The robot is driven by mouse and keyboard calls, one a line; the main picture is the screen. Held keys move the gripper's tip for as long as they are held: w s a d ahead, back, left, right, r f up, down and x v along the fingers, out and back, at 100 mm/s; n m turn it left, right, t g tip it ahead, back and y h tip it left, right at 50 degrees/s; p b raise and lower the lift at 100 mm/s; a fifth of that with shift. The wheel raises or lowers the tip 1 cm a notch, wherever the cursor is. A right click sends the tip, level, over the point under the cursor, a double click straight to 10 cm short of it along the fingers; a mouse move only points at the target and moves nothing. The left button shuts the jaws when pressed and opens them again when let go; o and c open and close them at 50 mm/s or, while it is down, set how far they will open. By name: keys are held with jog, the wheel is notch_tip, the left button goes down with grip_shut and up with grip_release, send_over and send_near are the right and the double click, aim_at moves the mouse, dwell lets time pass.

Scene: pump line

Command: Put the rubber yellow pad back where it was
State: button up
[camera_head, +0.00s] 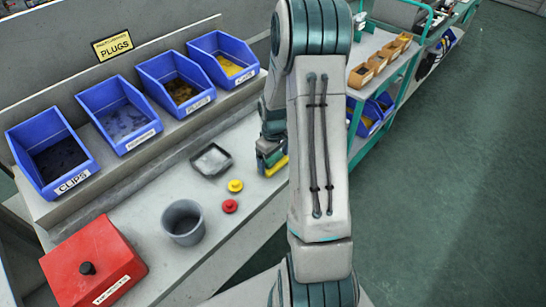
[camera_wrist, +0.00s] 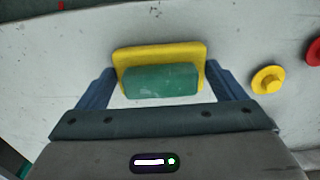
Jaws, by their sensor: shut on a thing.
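The yellow pad (camera_wrist: 160,54) is between the two blue fingers of my gripper (camera_wrist: 160,76) in the wrist view, with a finger at each end. A green block-shaped piece (camera_wrist: 160,82) shows against its near side; I cannot tell whether it is part of the pad. In the head view, the yellow pad (camera_head: 277,167) shows at the lower end of my gripper (camera_head: 271,155), over the right edge area of the grey bench (camera_head: 160,262). My arm hides part of it. I cannot tell whether the pad touches the bench.
A shallow grey tray (camera_head: 211,161), a yellow knob-like piece (camera_head: 235,186), a red one (camera_head: 230,206) and a grey cup (camera_head: 183,222) stand left of my gripper. A red box (camera_head: 95,262) is at front left. Several blue bins (camera_head: 50,155) line the back. A cart (camera_head: 385,75) stands beyond.

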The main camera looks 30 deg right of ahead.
aim_at(274, 157)
jog(key=shift+f, duration=0.15)
jog(key=o, duration=0.8)
jog(key=shift+c, duration=0.2)
notch_tip(274, 157, up, 12)
jog(key=s+a+r+m+t, duration=0.1)
jog(key=s+a+r+m, duration=0.1)
jog(key=s+a+r, duration=0.4)
jog(key=s+a+r+m+t, duration=0.2)
jog(key=s+a+r, duration=0.3)
jog(key=s, duration=0.8)
jog(key=a, duration=0.3)
jog(key=shift+s+a+r+b, duration=0.15)
jog(key=shift+r+b, duration=0.2)
